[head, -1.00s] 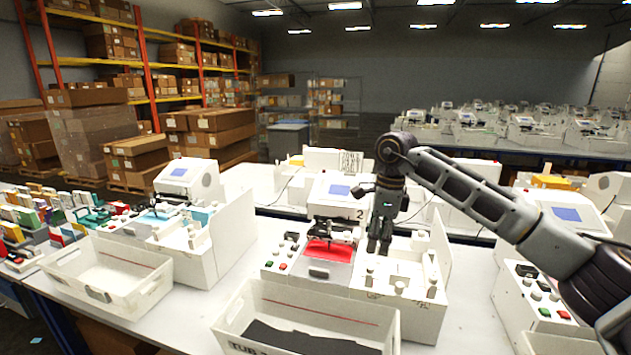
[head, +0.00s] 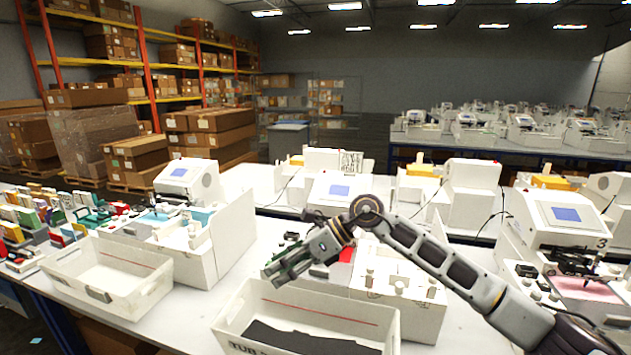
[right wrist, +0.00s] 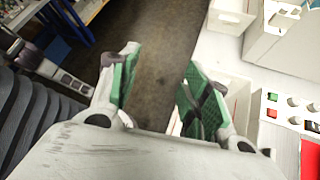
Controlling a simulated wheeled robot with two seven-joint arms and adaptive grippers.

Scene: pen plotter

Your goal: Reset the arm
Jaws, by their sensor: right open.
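My right gripper (head: 275,272) is open and empty above the back left rim of the white tub (head: 222,326) in the head view. Its arm comes in from the lower right, and the gripper points left and down. In the right wrist view its two green-padded fingers (right wrist: 155,88) are spread with the floor between them. The pen plotter (head: 338,191) with a small blue screen stands behind the arm. Its red bed (head: 347,254) is mostly hidden by my gripper and wrist. My left gripper is not in the head view.
The tub holds a dark sheet (head: 300,338). Another empty tub (head: 105,280) stands left, and a plotter marked 3 (head: 555,222) stands right. A bare table strip lies between the tubs.

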